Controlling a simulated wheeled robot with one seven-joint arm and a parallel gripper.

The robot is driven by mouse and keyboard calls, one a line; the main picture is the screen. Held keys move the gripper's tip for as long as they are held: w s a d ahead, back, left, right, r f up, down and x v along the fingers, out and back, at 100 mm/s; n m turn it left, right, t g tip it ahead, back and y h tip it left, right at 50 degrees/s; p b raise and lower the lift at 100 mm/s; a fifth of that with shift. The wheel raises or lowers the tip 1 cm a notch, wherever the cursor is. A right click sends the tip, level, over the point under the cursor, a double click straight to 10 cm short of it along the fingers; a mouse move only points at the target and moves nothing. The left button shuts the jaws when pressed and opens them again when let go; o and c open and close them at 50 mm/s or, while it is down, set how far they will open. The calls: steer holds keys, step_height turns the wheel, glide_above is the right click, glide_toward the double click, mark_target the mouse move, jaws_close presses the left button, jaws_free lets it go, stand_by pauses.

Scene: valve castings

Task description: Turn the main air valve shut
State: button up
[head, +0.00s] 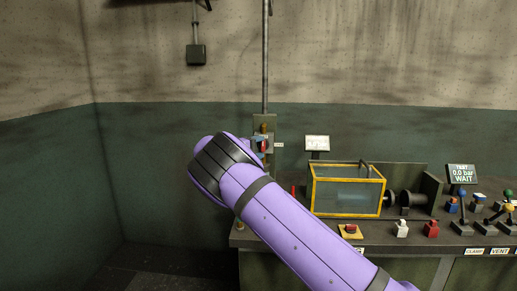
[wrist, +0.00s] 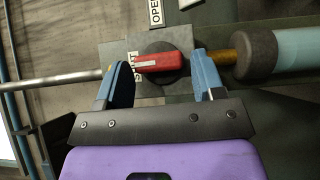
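The main air valve has a red handle (wrist: 160,62) with a white line, on a dark round hub over a grey plate (wrist: 183,39). The handle lies lengthwise across the wrist view, roughly in line with the pipe. An OPEN label (wrist: 155,13) sits above it; a SHUT label (wrist: 135,72) is partly hidden by the left finger. My gripper (wrist: 162,68) is open, its blue fingers on either side of the handle's two ends; I cannot tell whether they touch it. In the head view the valve (head: 262,143) is partly covered by my purple arm, and the fingers are mostly hidden.
A grey pipe (head: 265,60) runs up the wall from the valve. Right of my arm, a bench carries a yellow-framed clear box (head: 347,190), a red button on a yellow base (head: 350,231), several levers and a display (head: 462,173) reading 0.0 bar, WAIT.

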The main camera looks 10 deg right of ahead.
steer(key=shift+o, duration=0.9)
steer(key=v, duration=1)
steer(key=shift+s+a, duration=0.2)
steer(key=shift+a, duration=0.15)
